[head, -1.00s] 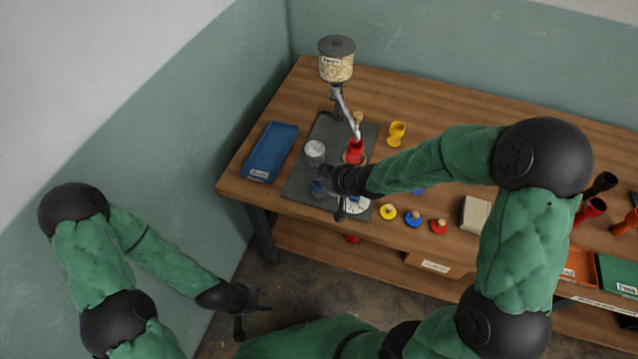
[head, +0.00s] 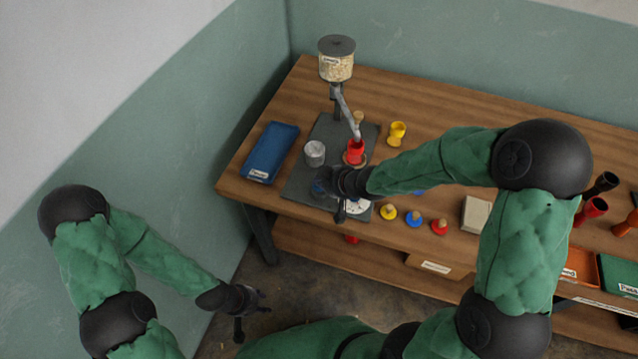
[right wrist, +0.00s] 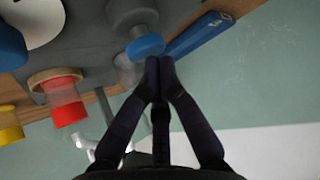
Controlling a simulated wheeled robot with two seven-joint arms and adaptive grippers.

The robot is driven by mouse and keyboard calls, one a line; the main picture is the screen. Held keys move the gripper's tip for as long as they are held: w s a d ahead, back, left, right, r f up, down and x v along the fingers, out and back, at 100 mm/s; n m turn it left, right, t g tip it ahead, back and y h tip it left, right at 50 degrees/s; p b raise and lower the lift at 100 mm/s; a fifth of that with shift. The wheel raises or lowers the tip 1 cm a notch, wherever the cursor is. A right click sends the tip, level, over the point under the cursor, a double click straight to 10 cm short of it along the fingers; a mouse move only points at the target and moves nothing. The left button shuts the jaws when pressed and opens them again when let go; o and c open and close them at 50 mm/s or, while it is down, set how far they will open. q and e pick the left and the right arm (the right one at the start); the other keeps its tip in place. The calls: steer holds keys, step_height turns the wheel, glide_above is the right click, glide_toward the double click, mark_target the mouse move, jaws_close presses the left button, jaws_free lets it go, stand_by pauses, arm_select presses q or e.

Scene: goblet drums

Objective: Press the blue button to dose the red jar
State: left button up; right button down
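The red jar (head: 355,153) stands upright on a round base under the dispenser's spout (head: 356,131). It also shows in the right wrist view (right wrist: 68,104). The blue button (right wrist: 146,46) is a round cap on a grey mount. In the head view the button is mostly hidden by my right gripper (head: 326,184). In the right wrist view my right gripper (right wrist: 160,66) is shut and empty, with its fingertips right beside the button's edge; I cannot tell whether they touch. My left gripper (head: 262,300) hangs empty, left of the table, and looks open.
The dispenser hopper (head: 337,60) stands behind the jar. A metal cup (head: 315,153) and a blue tray (head: 270,152) are to its left.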

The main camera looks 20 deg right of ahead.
steer(key=shift+f+b, duration=0.6)
steer(key=shift+f, duration=0.15)
stand_by(0.6)
steer(key=shift+r, duration=0.1)
steer(key=shift+r+p, duration=1.3)
steer(key=shift+p, duration=0.05)
steer(key=shift+r, duration=0.1)
step_height(320, 180, up, 5)
steer(key=p, duration=0.5)
stand_by(0.6)
